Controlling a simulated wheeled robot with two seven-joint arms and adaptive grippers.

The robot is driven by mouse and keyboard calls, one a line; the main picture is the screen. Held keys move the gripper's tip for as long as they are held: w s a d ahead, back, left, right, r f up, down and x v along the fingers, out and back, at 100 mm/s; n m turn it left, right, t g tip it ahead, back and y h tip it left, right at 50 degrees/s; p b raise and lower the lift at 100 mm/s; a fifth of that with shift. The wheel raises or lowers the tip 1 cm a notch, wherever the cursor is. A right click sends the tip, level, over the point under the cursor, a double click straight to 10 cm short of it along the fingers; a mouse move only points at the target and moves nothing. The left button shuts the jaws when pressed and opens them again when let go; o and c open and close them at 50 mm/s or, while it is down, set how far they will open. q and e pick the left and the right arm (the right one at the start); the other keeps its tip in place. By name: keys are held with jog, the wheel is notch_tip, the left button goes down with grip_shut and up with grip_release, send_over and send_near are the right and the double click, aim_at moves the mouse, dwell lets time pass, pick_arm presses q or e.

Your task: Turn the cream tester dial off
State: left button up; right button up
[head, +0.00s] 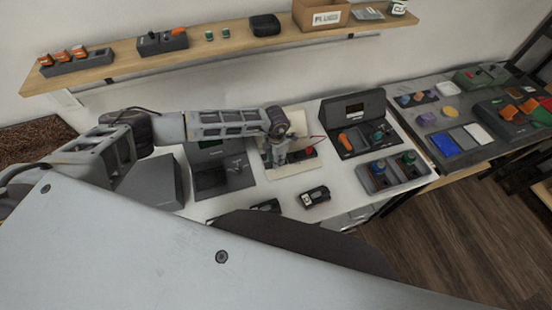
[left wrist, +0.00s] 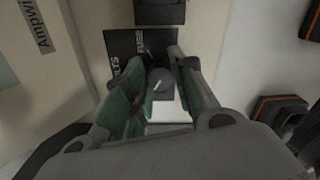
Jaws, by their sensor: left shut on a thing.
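The cream tester (head: 290,171) stands on the white bench; in the left wrist view its cream face (left wrist: 95,30) carries a dark panel (left wrist: 124,43) lettered "FUSE" and partly hidden "VOLTS". The grey round dial (left wrist: 159,76) with a pale pointer line sits between my left fingertips. My left gripper (head: 276,158), also seen in the left wrist view (left wrist: 156,80), is shut on the dial from above, fingers on either side. The pointer slants up to the right in that view. The fingers hide the panel's lower markings. My right gripper is out of view.
A dark open case (head: 358,125) with an orange-handled tool stands right of the tester, near a grey tray (head: 393,172). A small black device (head: 313,196) lies in front. An open dark grey case (head: 222,170) stands to the left. A wooden shelf (head: 215,45) runs above.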

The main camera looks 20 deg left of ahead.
pick_arm(q)
jog(key=shift+w, duration=0.1)
jog(key=o, duration=1)
jog(key=shift+r, duration=0.15)
jog(key=shift+r, duration=5.85)
